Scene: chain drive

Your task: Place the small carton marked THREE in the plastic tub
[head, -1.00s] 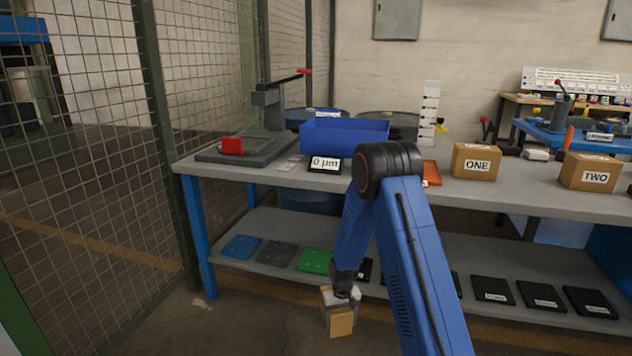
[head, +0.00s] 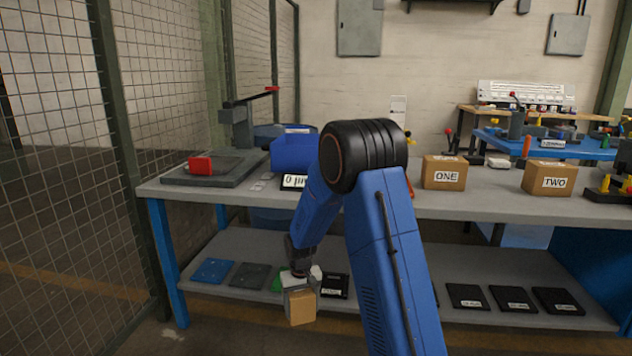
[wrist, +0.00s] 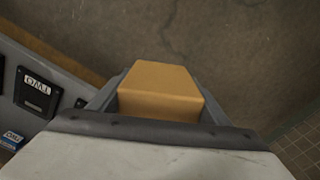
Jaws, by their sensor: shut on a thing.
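My gripper (head: 301,284) is shut on a small brown carton (head: 302,308) and holds it in front of the bench's lower shelf. In the wrist view the carton (wrist: 158,92) sits between the jaws. No marking shows on its visible faces, so I cannot read whether it is the one marked THREE. A blue open-topped plastic tub (head: 290,153) stands on the bench top, above and beyond my gripper. My arm hides the tub's right part, and I cannot see its inside.
Cartons marked ONE (head: 444,174) and TWO (head: 549,178) stand on the bench (head: 480,204) to the right. A grey plate fixture (head: 210,168) is at left. The lower shelf (head: 250,254) holds flat plates. Wire mesh borders the left.

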